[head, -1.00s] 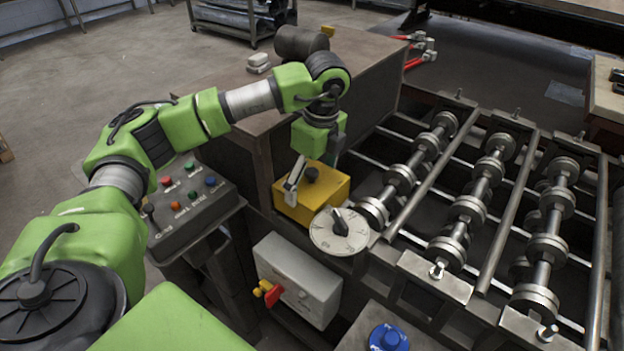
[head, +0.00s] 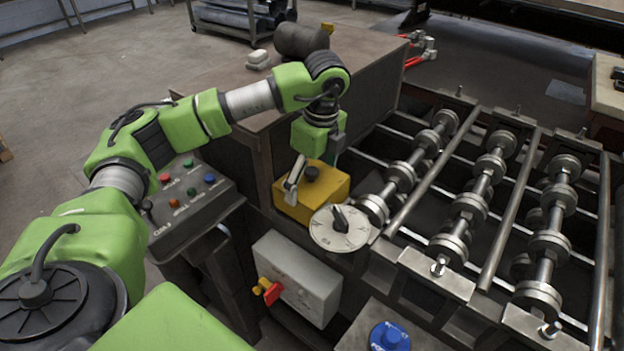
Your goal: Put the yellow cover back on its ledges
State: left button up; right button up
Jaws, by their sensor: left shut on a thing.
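The yellow cover (head: 327,187) is a box with a black knob (head: 312,174) on top. In the head view it sits at the near left end of the roller machine, just behind the white dial. My left gripper (head: 301,178) reaches down over it from behind and is shut on it at the knob area. The fingers partly hide the cover's top and left side. The ledges are hidden, and I cannot tell whether the cover rests on them. My right gripper is not in view.
The white dial (head: 328,236) with a black pointer stands close in front of the cover. Roller shafts (head: 478,195) fill the right side. A button panel (head: 190,205) is at left, and a grey switch box (head: 297,278) with a red handle is below.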

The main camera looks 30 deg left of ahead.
pick_arm(q)
jog(key=shift+s+d+f, duration=0.1)
jog(key=shift+s+f, duration=0.1)
jog(key=shift+f, duration=0.15)
jog(key=o, duration=1.1)
jog(key=shift+o, duration=0.3)
jog(key=shift+f, duration=0.1)
jog(key=shift+w+r+p, duration=0.1)
jog(key=shift+r+p, duration=2.8)
jog(key=shift+r, duration=1.85)
jog(key=shift+r, duration=0.1)
